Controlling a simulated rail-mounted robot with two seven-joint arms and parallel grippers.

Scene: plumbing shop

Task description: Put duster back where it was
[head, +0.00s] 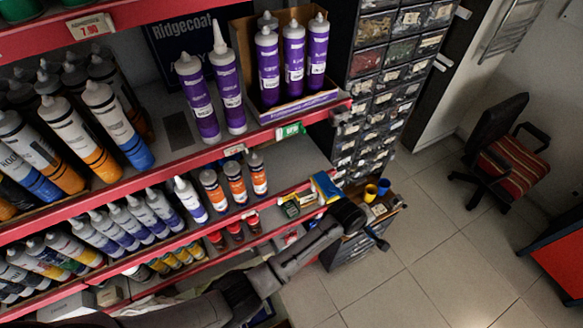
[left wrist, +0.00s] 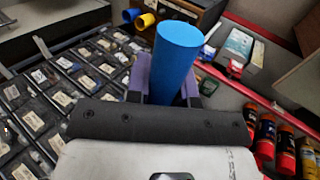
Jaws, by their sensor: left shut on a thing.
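My left gripper (left wrist: 165,82) is shut on a smooth blue cylinder, which I take to be the duster (left wrist: 177,58). Its fingers sit on both sides of the cylinder, whose round end points away from the wrist. In the head view my left arm reaches from the bottom left past the shelf end, and the left gripper (head: 372,231) is small and dark at its tip. A bit of the blue duster (head: 383,244) shows below it; the rest is hidden. My right gripper is in neither view.
Red-edged shelves (head: 180,172) hold many sealant tubes. A drawer rack (head: 385,70) stands beyond their end. A blue cup (head: 384,186) and a yellow cup (head: 370,193) stand on a low cabinet (head: 350,250) near the gripper. Open tiled floor lies right, with a chair (head: 500,150).

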